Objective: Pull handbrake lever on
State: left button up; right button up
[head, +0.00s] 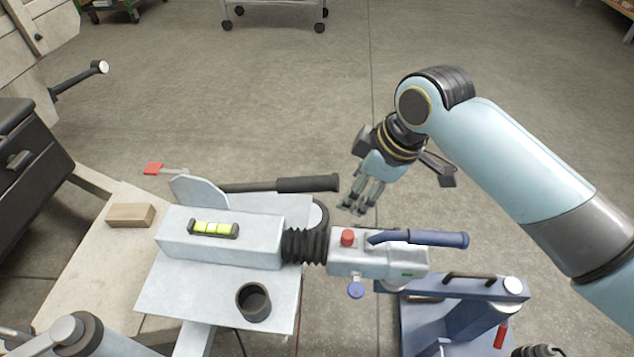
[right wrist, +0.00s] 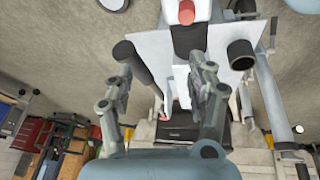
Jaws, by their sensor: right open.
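The handbrake lever (head: 308,184) has a black grip on a dark rod. It lies nearly level along the far side of the grey drawbar housing (head: 180,238), its grip end pointing right. My right gripper (head: 356,208) is open and empty, just right of the grip's end and apart from it, fingers pointing down. In the right wrist view the lever grip (right wrist: 128,54) shows beyond the open right gripper (right wrist: 160,88), nearer the left finger. A part of my left arm shows at the bottom left of the head view, but its gripper is out of sight.
A coupling head (head: 385,262) with a blue handle (head: 440,238) and red knob (head: 348,237) lies right of the black bellows (head: 305,246). A black cup (head: 253,302), a wooden block (head: 130,215) and a blue stand (head: 440,325) are nearby. Floor beyond the lever is clear.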

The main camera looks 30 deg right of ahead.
aim_at(321, 179)
jog(key=w+n, duration=0.1)
jog(key=w, duration=0.1)
jog(key=w+n, duration=0.1)
jog(key=w, duration=0.2)
jog(key=w+d+f+y, duration=0.1)
jog(key=w, duration=0.1)
jog(key=shift+w+n, duration=0.3)
jog(key=shift+n, duration=0.1)
jog(key=shift+t, duration=0.3)
jog(key=b+x, duration=0.3)
jog(key=x, duration=0.7)
jog(key=shift+f+b, duration=0.1)
jog(key=shift+b, duration=0.3)
jog(key=shift+c, duration=0.3)
grip_shut()
